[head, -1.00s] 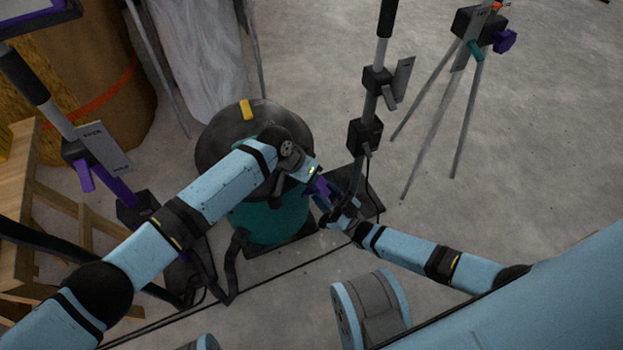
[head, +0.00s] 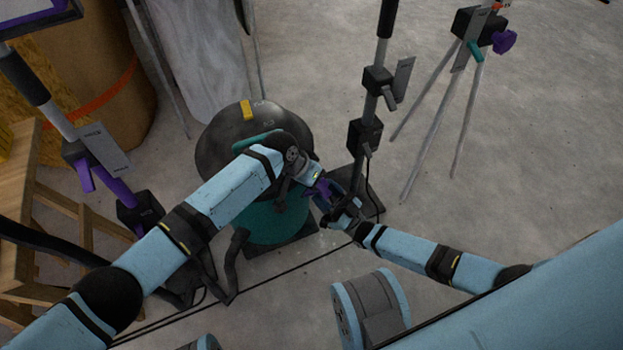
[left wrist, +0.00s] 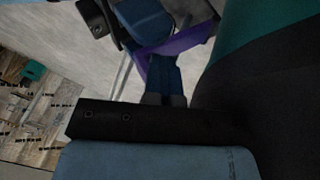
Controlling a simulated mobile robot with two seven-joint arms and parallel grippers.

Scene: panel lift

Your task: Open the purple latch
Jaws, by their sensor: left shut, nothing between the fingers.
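A small purple piece (head: 319,188) shows between my two grippers, right of the drum. In the left wrist view it is a bent purple strip (left wrist: 187,40) at the fingertips, partly hidden by them. My left gripper (left wrist: 163,66) is shut, with its tips close against or touching the strip; I cannot tell which. In the head view my left gripper (head: 315,183) comes in from the upper left of the piece. My right gripper (head: 335,203) is just below right of it; its fingers are too small and overlapped to read. Another purple lever (head: 84,175) hangs on the left post.
A dark-lidded teal drum (head: 215,155) stands under my left forearm. A black and grey post (head: 365,135) rises just behind my grippers. A tripod (head: 440,120) stands at the upper right, wooden frames (head: 40,190) at the left. The right-hand floor is open.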

